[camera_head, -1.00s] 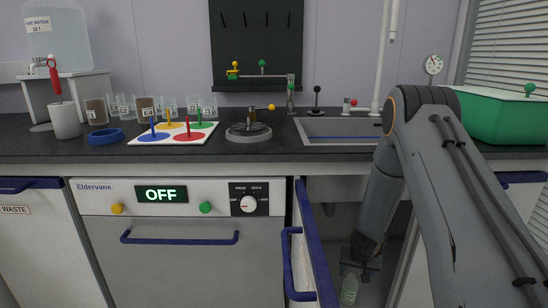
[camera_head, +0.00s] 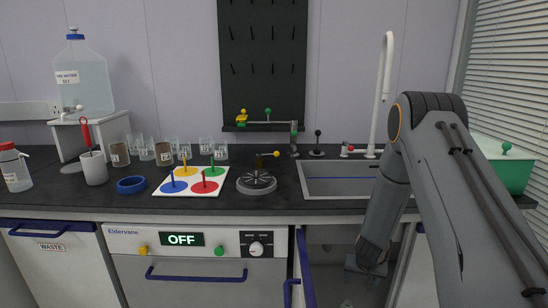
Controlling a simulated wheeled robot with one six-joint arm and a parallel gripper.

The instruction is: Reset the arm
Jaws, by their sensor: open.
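My arm comes in from the right in the head view and reaches down in front of the counter. My gripper (camera_head: 365,268) is low, at the open cupboard under the sink, below the counter edge. It points downward and its jaws are apart.
The open cupboard door (camera_head: 303,262) stands just left of my gripper. The counter edge (camera_head: 250,214) and sink (camera_head: 340,180) are above it. A green bin (camera_head: 515,176) is behind my arm on the right. A dishwasher (camera_head: 200,270) reads OFF.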

